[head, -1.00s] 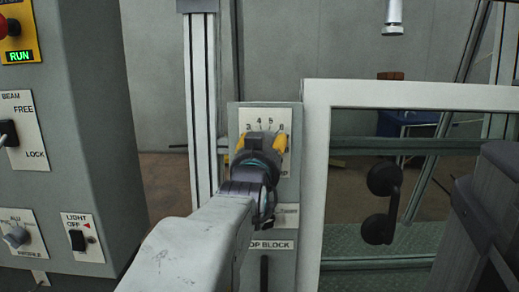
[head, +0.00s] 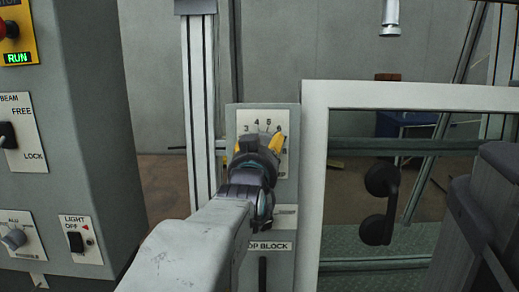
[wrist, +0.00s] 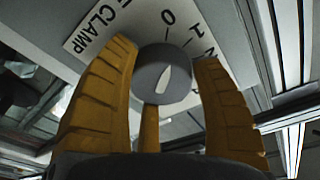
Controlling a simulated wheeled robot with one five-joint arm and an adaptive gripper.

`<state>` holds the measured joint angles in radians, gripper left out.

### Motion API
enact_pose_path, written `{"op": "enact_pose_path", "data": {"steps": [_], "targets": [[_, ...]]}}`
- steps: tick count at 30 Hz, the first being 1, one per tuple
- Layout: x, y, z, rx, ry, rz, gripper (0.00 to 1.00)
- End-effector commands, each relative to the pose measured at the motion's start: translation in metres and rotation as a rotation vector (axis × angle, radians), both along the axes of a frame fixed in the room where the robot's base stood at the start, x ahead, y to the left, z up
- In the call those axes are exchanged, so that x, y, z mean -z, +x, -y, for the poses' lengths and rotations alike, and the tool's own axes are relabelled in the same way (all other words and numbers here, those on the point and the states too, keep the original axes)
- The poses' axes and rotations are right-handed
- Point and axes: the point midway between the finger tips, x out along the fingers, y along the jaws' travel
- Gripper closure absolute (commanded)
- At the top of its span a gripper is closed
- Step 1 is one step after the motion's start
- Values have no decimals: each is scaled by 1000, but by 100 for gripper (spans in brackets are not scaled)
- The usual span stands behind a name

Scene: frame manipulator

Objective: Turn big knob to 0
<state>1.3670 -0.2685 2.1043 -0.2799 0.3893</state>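The big knob (wrist: 164,74) is grey and round, with a white pointer mark on its face, in the wrist view. The pointer's narrow end seems to face roughly the tick by the printed 0 on the dial plate (wrist: 105,32). My gripper (wrist: 166,62) has yellow fingers on both sides of the knob, seemingly touching it, with a third finger below. In the head view, my gripper (head: 272,143) is at the upper panel (head: 268,112), where numbers 3, 4 and 5 show. It hides the knob there.
A white door frame (head: 316,180) with a black handle (head: 379,203) stands to the right. A grey control cabinet (head: 85,110) with switches stands to the left. A lower plate with a black lever (head: 262,270) sits below my gripper.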

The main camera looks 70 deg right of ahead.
Motion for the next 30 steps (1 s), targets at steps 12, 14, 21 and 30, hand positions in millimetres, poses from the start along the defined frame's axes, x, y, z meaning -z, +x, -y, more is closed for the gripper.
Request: {"op": "enact_pose_path", "data": {"steps": [12, 14, 21, 30], "targets": [[4, 1, 0, -2, 9, -1, 17], [3, 0, 0, -1, 8, -1, 17], [2, -2, -10, 0, 5, 0, 17], [2, -11, -54, -1, 3, 0, 17]]}}
